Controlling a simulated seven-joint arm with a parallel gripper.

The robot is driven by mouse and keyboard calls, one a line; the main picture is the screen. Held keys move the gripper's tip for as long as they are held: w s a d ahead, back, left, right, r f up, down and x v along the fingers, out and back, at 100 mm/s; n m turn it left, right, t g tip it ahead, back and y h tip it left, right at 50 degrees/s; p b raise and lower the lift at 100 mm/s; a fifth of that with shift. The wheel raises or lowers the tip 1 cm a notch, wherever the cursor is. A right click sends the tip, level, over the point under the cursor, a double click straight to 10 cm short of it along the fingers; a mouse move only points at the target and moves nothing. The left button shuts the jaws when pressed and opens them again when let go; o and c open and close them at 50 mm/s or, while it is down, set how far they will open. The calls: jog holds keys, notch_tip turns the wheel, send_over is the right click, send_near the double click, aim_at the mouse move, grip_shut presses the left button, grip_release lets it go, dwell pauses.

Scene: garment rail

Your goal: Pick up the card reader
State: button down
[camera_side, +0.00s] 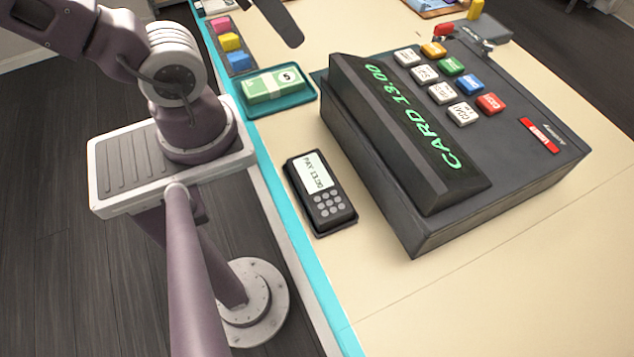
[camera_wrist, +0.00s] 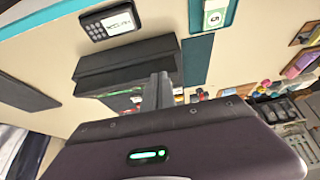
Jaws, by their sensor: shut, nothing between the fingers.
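The card reader (camera_side: 318,192) is a small black device with a lit screen reading "PAY 13.00" and grey round keys. It lies on the counter between the teal edge and the cash register. It also shows at the top of the wrist view (camera_wrist: 111,21), apart from my gripper. My gripper (camera_wrist: 159,84) shows in the wrist view with its fingers together and nothing between them. In the side view I cannot make out the fingertips.
The large black cash register (camera_side: 400,190), with its slanted display reading "CARD 13.00", stands right of the reader. Green banknotes (camera_side: 272,84) lie on a teal tray (camera_side: 287,109) behind it. Coloured blocks (camera_side: 230,42) sit farther back. The counter (camera_side: 375,290) in front is clear.

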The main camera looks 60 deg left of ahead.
jog(key=shift+c, duration=2.2)
grip_release()
notch_tip(320, 180, up, 5)
jog(key=m+g, duration=0.6)
jog(key=m, duration=1.2)
send_over(319, 183)
jog(key=f, duration=1.6)
jog(key=shift+s+a, duration=0.1)
jog(key=shift+s, duration=0.15)
jog(key=shift+w+f, duration=0.15)
jog(key=shift+f, duration=1.95)
jog(key=shift+w+f, duration=0.1)
jog(key=shift+f, duration=1.95)
